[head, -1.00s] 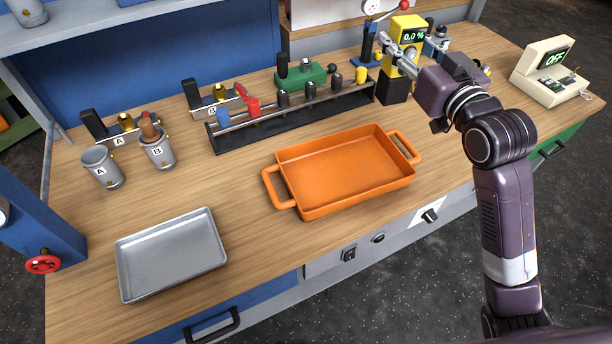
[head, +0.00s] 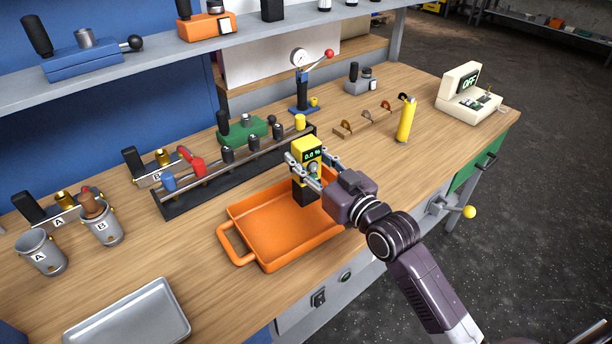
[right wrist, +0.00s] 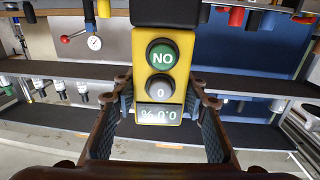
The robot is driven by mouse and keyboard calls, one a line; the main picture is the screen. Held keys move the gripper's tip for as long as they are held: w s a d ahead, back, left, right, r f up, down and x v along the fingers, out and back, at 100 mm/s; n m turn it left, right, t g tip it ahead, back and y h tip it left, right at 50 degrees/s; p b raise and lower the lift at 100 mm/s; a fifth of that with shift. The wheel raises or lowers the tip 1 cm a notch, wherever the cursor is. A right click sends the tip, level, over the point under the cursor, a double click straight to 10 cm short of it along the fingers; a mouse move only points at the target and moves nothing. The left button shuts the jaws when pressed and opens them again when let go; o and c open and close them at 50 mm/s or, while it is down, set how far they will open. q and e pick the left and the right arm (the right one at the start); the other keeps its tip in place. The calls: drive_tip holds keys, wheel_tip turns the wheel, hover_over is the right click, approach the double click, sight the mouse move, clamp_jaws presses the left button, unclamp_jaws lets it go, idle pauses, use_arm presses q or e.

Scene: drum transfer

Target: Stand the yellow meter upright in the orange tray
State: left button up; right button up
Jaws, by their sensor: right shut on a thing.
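The yellow meter (head: 306,151) has a black lower part and a small display reading 0.0 %. My right gripper (head: 314,172) is shut on it and holds it upright over the back right part of the orange tray (head: 240,215). In the head view I cannot tell whether its base touches the tray floor. In the right wrist view the meter (right wrist: 181,98) appears upside down between the fingers of the right gripper (right wrist: 165,112), with its green button and grey knob facing the camera. My left gripper is not in view.
A black rack (head: 205,188) of several tools stands behind the tray. A grey metal tray (head: 130,318) lies at front left. A yellow cylinder (head: 406,120) and a cream device reading OFF (head: 466,98) stand to the right. Bare bench lies between the two trays.

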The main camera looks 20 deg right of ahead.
drive_tip(key=shift+f, duration=0.25)
wheel_tip(320, 180, down, 4)
drive_tip(key=shift+r, duration=0.25)
drive_tip(key=shift+f, duration=0.3)
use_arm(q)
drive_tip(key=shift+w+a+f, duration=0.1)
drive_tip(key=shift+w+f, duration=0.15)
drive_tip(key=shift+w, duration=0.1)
use_arm(e)
drive_tip(key=shift+f, duration=0.15)
drive_tip(key=o, duration=1.5)
drive_tip(key=shift+f, duration=0.15)
drive_tip(key=shift+c, duration=0.2)
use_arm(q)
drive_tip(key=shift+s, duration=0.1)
